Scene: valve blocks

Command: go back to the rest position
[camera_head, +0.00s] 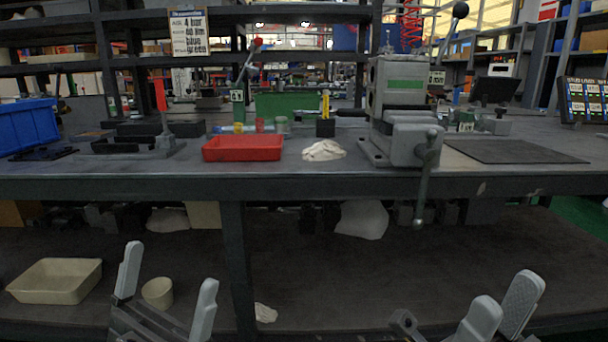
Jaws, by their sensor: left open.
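My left gripper (169,264) is at the bottom left, in front of the bench's lower shelf. Its two grey fingers stand wide apart, pointing up, with nothing between them. My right gripper (508,288) is at the bottom right, also in front of the lower shelf. Its two fingers are seen at a slant and close together in the picture, so its opening is unclear; no object shows in it. Both grippers appear below the level of the bench top (330,178).
A grey vise-like machine (405,110) with a hanging handle, a red tray (243,148), a white cloth (324,151) and a blue bin (27,126) stand on the bench. The lower shelf holds a beige tray (57,281) and a cup (157,292). A bench leg (238,265) stands between my grippers.

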